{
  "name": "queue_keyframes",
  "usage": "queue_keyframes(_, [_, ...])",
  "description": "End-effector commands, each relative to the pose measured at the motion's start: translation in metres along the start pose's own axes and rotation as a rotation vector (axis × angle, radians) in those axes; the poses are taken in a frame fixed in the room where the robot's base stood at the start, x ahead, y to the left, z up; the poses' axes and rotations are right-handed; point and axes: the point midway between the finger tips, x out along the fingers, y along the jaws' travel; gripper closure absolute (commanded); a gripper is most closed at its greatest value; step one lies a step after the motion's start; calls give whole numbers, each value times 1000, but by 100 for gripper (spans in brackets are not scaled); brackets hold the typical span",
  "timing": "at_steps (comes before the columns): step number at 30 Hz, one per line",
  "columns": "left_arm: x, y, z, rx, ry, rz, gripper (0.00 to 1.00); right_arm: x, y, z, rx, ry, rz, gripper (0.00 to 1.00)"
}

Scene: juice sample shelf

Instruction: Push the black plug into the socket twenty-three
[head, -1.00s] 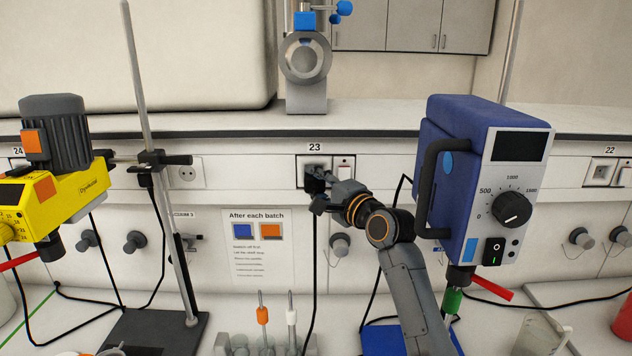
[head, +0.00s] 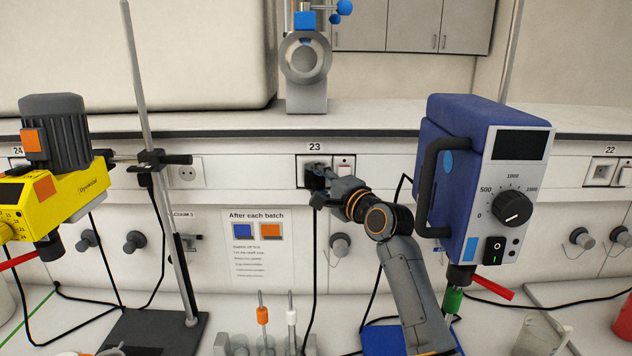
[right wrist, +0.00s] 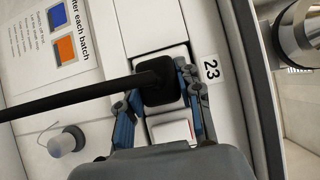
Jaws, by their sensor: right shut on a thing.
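The black plug (right wrist: 160,84) is between the fingers of my right gripper (right wrist: 162,92), which is shut on it. In the head view the plug (head: 313,178) sits at the face of socket twenty-three (head: 304,163), under the label 23 (head: 314,146). My right gripper (head: 322,192) reaches it from the lower right. The plug covers the socket's opening, so I cannot tell how deep it is in. Its black cable (right wrist: 80,101) leads away to the left in the right wrist view and hangs down in the head view. My left gripper is not in view.
A switch (head: 344,168) sits right beside the plug. A blue stirrer (head: 470,180) stands close to the right of my arm. A yellow stirrer (head: 60,190) and a stand rod (head: 150,120) are at left. Tubes (head: 263,316) stand below on the bench.

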Motion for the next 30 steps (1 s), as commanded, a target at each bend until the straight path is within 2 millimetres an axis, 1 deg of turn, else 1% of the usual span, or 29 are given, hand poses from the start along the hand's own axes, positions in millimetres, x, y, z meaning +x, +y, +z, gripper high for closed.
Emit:
queue_keyframes(11, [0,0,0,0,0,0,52,0,-1,0,0,0,-2,100])
queue_keyframes(19, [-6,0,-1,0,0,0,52,1,-1,0,-1,0,-2,100])
queue_keyframes(30, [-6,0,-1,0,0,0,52,4,-1,-2,1,0,-2,100])
